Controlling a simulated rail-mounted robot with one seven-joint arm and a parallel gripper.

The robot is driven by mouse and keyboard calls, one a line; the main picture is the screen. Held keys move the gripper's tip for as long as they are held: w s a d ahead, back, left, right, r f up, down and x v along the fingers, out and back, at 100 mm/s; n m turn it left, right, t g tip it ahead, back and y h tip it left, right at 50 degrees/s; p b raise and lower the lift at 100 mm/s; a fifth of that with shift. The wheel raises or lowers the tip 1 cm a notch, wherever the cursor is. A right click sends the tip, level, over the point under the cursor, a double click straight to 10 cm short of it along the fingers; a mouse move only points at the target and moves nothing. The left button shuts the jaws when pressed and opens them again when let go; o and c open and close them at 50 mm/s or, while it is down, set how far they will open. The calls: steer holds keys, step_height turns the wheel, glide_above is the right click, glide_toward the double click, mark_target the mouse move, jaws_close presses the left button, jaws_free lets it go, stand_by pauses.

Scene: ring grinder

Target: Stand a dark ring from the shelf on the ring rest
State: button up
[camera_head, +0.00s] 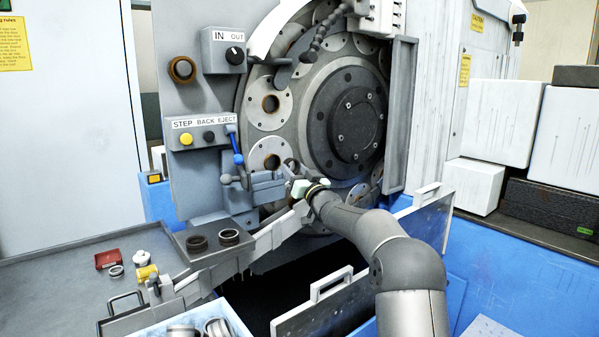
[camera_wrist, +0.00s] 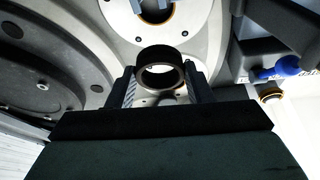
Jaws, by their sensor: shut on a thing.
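My gripper (camera_head: 291,178) reaches in front of the grinder's face, at its lower left. In the wrist view it (camera_wrist: 159,88) is shut on a dark ring (camera_wrist: 160,54), one finger on each side. The ring's hole faces the wrist camera, and a pale round plate lies behind it. In the head view the held ring cannot be made out clearly. Two more dark rings (camera_head: 197,243) (camera_head: 229,237) lie on the small dark shelf (camera_head: 214,259) at the lower left. A grey bracket (camera_head: 266,187) stands just left of my gripper; I cannot tell whether it is the ring rest.
The big round carrier (camera_head: 270,104) with holed plates fills the machine's front. A blue-knobbed lever (camera_head: 237,158) stands close left of my gripper, below the button panel (camera_head: 201,134). A blue bin (camera_head: 240,325) with metal rings is at the bottom. Metal guards with handles (camera_head: 330,284) stand below my arm.

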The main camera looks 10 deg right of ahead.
mark_target(280, 179)
steer(key=shift+w+d+y+p, duration=0.1)
steer(key=shift+w+y+p, duration=0.6)
steer(key=shift+p, duration=0.2)
steer(key=w+a+p, duration=0.1)
steer(key=w+p, duration=0.1)
steer(key=w+a+p, duration=0.1)
steer(key=w+p, duration=0.1)
steer(key=p, duration=0.1)
steer(key=w+a+p, duration=0.1)
steer(key=w+p, duration=0.1)
steer(key=p, duration=0.1)
steer(key=shift+w, duration=0.35)
steer(key=shift+w+a+f+p, duration=0.1)
steer(key=shift+w+a+p, duration=0.1)
steer(key=shift+w+p, duration=0.3)
steer(key=shift+f+b, duration=0.65)
steer(key=shift+f, duration=0.1)
stand_by(1.0)
steer(key=o, duration=0.7)
steer(key=shift+s, duration=0.1)
